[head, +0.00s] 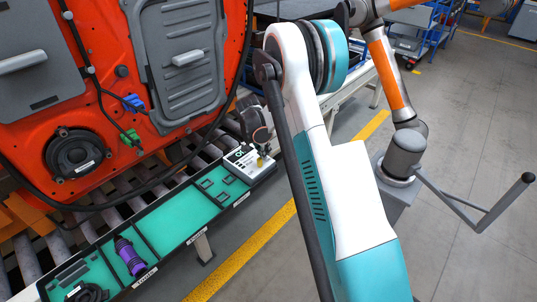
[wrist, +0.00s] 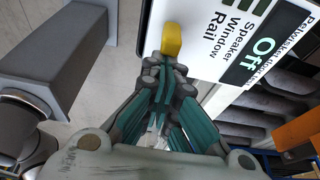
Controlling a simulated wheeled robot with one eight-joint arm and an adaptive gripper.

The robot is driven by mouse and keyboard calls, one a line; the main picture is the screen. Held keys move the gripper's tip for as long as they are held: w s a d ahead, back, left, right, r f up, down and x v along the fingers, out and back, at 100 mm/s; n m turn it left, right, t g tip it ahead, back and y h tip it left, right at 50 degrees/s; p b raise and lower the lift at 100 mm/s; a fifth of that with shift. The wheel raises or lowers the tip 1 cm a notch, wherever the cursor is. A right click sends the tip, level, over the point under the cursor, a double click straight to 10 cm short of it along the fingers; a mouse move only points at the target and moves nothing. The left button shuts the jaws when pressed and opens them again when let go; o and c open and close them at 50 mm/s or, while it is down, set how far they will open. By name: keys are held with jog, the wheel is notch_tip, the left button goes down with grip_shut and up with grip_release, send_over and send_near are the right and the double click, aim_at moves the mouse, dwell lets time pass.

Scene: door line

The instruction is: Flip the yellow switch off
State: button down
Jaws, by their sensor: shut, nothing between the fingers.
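The yellow switch (wrist: 173,40) stands on a white labelled panel (wrist: 215,32) in the wrist view. The panel reads "Off" on a dark block, with "Speaker", "Window" and "Rail" beside it. My gripper (wrist: 165,68) is shut and empty, its fingertips right at the near end of the switch; I cannot tell whether they touch it. In the head view the switch (head: 260,162) is small, on the panel (head: 240,161) at the far end of a green tray, with my gripper just above it. The switch's exact position is unclear.
The green tray (head: 189,213) holds a purple part (head: 130,257) and a black ring-shaped part (head: 86,293). A red-orange door panel (head: 108,165) with cables stands behind, beside the rollers (head: 158,179). Grey floor (head: 462,105) is open at the right, past a grey post (head: 396,200).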

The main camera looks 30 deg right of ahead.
jog(key=shift+s+a+r, duration=0.2)
jog(key=shift+s+a, duration=0.05)
jog(key=shift+a, duration=0.35)
jog(key=shift+r, duration=0.15)
jog(key=shift+r+p, duration=0.35)
jog(key=shift+r, duration=0.3)
jog(key=shift+w+d+r, duration=0.15)
jog(key=shift+d+r, duration=0.1)
jog(key=shift+d, duration=0.3)
jog(key=a+p+v, duration=0.1)
jog(key=p+v, duration=0.2)
jog(key=v, duration=0.6)
jog(key=shift+s+a, duration=0.25)
jog(key=shift+a, duration=0.05)
jog(key=shift+f, duration=0.15)
